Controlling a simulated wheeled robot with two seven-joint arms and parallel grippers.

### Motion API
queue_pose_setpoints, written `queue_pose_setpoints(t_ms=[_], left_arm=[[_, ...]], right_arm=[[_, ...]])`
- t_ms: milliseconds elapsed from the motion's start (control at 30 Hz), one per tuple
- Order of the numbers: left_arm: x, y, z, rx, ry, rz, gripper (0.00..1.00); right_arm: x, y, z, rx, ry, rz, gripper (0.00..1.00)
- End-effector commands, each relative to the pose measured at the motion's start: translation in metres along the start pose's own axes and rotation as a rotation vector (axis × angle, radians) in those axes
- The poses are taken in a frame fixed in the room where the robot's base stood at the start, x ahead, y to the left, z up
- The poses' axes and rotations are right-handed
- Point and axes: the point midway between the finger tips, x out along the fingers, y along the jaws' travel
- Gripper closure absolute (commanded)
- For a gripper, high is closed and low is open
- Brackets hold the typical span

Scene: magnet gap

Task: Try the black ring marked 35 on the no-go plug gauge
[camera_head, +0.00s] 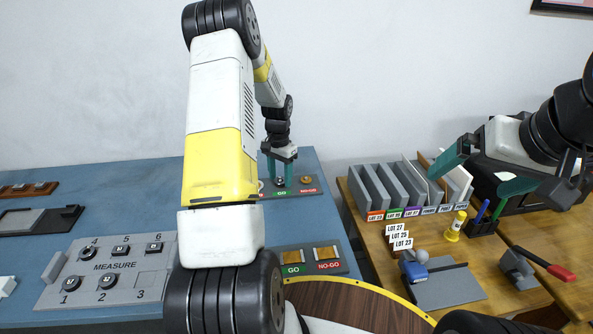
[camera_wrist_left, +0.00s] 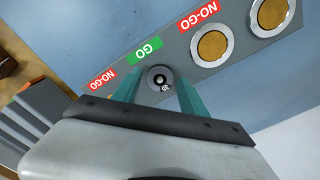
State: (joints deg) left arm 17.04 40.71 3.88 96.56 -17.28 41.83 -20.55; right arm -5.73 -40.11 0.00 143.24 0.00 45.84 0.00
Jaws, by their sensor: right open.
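The black ring marked 35 (camera_wrist_left: 160,80) is between my left gripper's teal fingers in the left wrist view, beside the green GO label. A pale spot shows in its hole; I cannot tell how far it sits around a plug. My left gripper (camera_head: 280,178) points down over the gauge plate (camera_head: 318,184) at the back of the blue table. Whether its fingers press on the ring is not clear. A copper-coloured round piece (camera_head: 306,180) stands at the plate's NO-GO label (camera_head: 306,191). My right gripper (camera_head: 462,197) is open and empty above the wooden table.
A grey MEASURE board (camera_head: 118,267) with several dark pieces and an empty place 3 lies front left. A second GO/NO-GO plate (camera_head: 338,267) lies nearer. Lot bins (camera_head: 395,190), cards (camera_head: 401,236) and a yellow bottle (camera_head: 454,226) stand on the wooden table.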

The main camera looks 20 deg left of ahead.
Motion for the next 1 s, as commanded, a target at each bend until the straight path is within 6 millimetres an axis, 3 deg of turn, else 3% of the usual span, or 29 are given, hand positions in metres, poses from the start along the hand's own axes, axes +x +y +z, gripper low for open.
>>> queue_pose_setpoints(t_ms=[33,233,467,1000], left_arm=[[0.0,0.0,0.0,0.0,0.0,0.0,0.59],[0.0,0.0,0.0,0.0,0.0,0.0,0.98],[-0.006,0.0,0.0,-0.001,0.001,-0.001,0.98],[-0.048,0.0,-0.001,0.0,0.002,-0.001,0.98]], right_arm=[[0.0,0.0,0.0,0.0,0.0,0.0,0.0],[0.0,0.0,0.0,0.0,0.0,0.0,0.0],[0.0,0.0,0.0,0.0,0.0,0.0,0.0],[0.0,0.0,0.0,0.0,0.0,0.0,0.0]])
